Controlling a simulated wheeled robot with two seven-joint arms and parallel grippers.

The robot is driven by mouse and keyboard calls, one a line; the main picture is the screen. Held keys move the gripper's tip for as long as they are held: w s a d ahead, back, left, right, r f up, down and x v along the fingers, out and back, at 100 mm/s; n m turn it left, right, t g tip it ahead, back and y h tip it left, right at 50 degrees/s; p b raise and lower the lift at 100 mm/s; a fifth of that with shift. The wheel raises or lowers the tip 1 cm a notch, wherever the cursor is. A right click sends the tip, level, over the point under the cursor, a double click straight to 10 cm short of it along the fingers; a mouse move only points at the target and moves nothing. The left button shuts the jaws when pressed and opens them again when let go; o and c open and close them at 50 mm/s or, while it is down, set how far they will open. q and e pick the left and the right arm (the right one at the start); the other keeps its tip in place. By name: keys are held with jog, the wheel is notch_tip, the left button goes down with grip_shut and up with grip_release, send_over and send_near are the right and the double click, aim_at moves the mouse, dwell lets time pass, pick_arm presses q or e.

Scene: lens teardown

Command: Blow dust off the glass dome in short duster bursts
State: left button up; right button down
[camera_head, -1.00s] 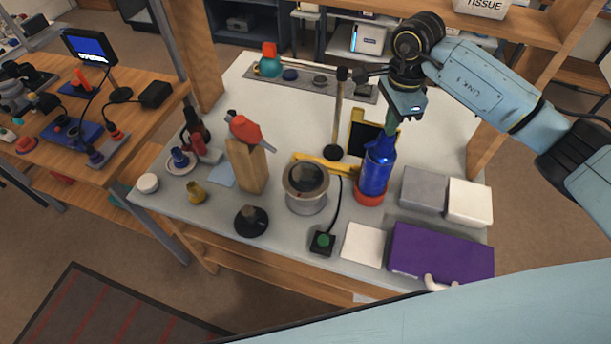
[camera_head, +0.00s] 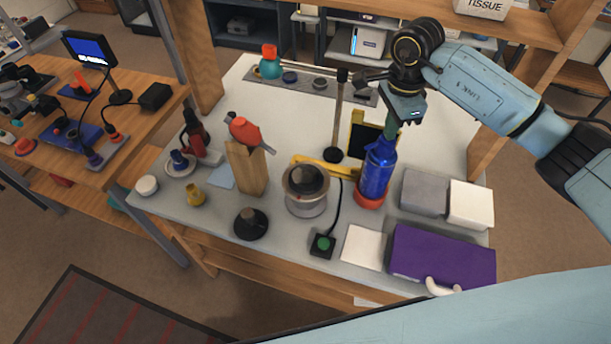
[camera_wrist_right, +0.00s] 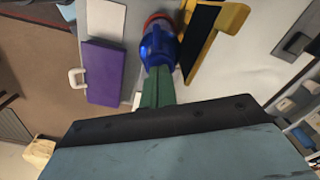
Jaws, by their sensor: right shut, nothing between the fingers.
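A dark, rounded dome (camera_head: 306,180), which I take to be the glass dome, sits in a pale round holder (camera_head: 306,207) at the middle of the bench. Dust on it is too small to make out. A blue bottle (camera_head: 377,174) stands upright in a red ring (camera_head: 370,197) to its right, and also shows in the wrist view (camera_wrist_right: 157,47). My right gripper (camera_head: 392,130) is shut and empty, pointing down at the bottle's top; whether it touches cannot be told. Its green fingers (camera_wrist_right: 158,88) show in the wrist view. A red bulb (camera_head: 245,131) rests on a wooden block (camera_head: 247,168). My left gripper is out of view.
A yellow frame (camera_head: 365,135) with a dark panel stands behind the bottle. Grey (camera_head: 424,191) and white (camera_head: 470,204) boxes and a purple case (camera_head: 442,254) lie to its right.

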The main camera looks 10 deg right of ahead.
dwell(0.3)
jog(key=shift+r+p, duration=0.85)
jog(key=shift+r, duration=0.65)
jog(key=shift+f, duration=0.1)
dwell(2.0)
jog(key=shift+f+b, duration=1.45)
jog(key=shift+f, duration=0.05)
jog(key=shift+r, duration=0.1)
dwell(0.3)
jog(key=shift+r+p, duration=0.9)
jog(key=shift+r, duration=0.55)
jog(key=shift+r, duration=0.1)
